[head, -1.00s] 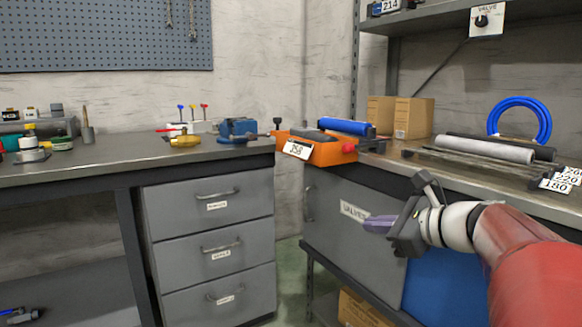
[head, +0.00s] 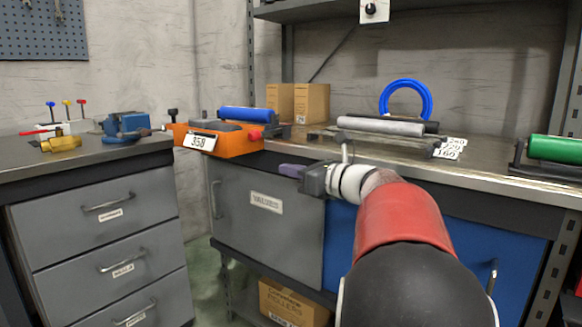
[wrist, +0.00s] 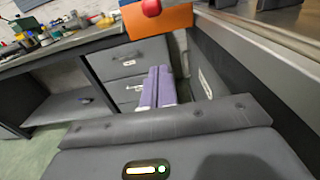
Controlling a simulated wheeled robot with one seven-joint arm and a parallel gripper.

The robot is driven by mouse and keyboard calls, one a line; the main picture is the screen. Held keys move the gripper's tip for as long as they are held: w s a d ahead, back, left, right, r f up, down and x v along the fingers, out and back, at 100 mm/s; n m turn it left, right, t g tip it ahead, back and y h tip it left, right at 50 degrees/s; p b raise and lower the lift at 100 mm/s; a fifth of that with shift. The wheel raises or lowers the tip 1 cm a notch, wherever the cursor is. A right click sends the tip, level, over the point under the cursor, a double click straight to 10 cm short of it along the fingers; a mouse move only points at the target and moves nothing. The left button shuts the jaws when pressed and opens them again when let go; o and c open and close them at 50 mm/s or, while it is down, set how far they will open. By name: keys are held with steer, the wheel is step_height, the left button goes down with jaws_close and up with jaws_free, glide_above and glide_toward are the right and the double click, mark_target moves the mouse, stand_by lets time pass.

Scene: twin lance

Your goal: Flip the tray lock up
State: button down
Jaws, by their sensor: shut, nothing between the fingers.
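No part in view can be clearly made out as the tray lock. An orange device (head: 235,148) with a 358 tag, a blue roller and a red knob (head: 254,135) sits at the left end of the right-hand bench. A dark tray-like stand with a grey roller (head: 380,126) lies further right on that bench. My gripper (head: 290,171) is in front of the bench, below its top and apart from these things. Its purple fingers (wrist: 159,88) are together and empty. The orange device (wrist: 165,19) and its red knob (wrist: 151,6) show at the top of the wrist view.
The left bench (head: 70,158) carries a blue vise (head: 125,124) and a brass valve (head: 61,143). Cardboard boxes (head: 311,102) and a blue hose coil (head: 406,99) stand at the back. A green roller (head: 555,148) is at right. Open floor shows between the benches.

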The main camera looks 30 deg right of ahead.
mark_target(267, 132)
steer(key=w+a+r, duration=0.2)
steer(key=w+r, duration=0.1)
steer(key=w, duration=0.4)
steer(key=shift+w+a+r+p, duration=0.3)
steer(key=shift+w+a+r, duration=0.05)
steer(key=shift+a, duration=0.05)
steer(key=shift+a+r, duration=0.1)
